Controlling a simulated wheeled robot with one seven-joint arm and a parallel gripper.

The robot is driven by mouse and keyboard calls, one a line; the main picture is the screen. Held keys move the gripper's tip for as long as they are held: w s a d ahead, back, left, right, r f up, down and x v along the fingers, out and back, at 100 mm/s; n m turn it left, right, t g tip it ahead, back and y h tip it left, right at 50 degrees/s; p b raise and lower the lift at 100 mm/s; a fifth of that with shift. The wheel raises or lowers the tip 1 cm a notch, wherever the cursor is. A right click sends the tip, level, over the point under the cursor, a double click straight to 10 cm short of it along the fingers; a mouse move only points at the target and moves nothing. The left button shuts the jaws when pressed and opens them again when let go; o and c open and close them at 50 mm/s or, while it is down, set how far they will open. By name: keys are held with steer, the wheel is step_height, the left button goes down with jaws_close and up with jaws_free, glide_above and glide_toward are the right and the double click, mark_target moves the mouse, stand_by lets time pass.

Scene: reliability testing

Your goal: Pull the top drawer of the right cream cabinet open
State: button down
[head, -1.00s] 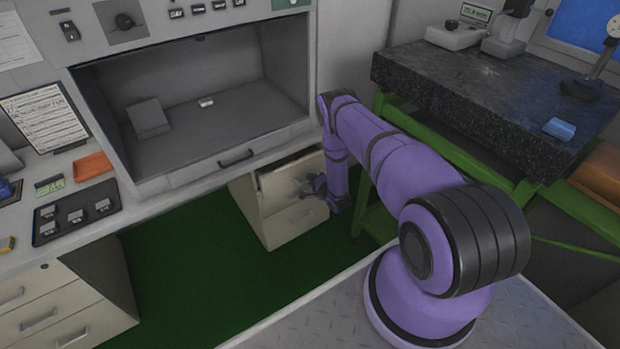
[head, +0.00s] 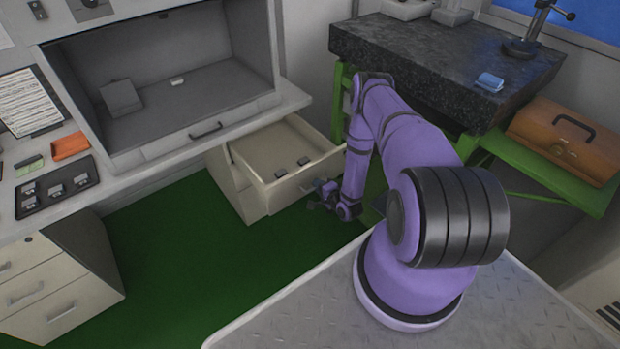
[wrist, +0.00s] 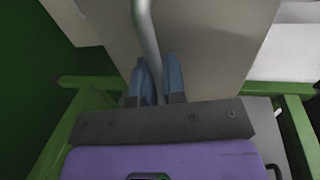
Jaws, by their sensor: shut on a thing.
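The right cream cabinet (head: 236,194) stands under the workbench. Its top drawer (head: 327,166) is pulled well out, and small dark items lie inside. My gripper (head: 322,194) is at the drawer's front. In the wrist view my gripper (wrist: 158,84) has its two blue-grey fingers shut on the drawer's metal handle (wrist: 146,40), which runs up from between them. The drawer front (wrist: 205,50) fills the middle of that view. In the head view the handle is partly hidden by my gripper.
Another cream cabinet (head: 50,285) is at left. Green floor (head: 190,250) between the cabinets is clear.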

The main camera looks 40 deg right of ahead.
steer(key=shift+s+d, duration=0.1)
steer(key=shift+s, duration=1.55)
steer(key=c, duration=1.2)
jaws_free()
steer(key=s+r, duration=0.2)
steer(key=s, duration=0.8)
steer(key=shift+s+d, duration=0.2)
steer(key=shift+s, duration=0.1)
steer(key=shift+r, duration=0.1)
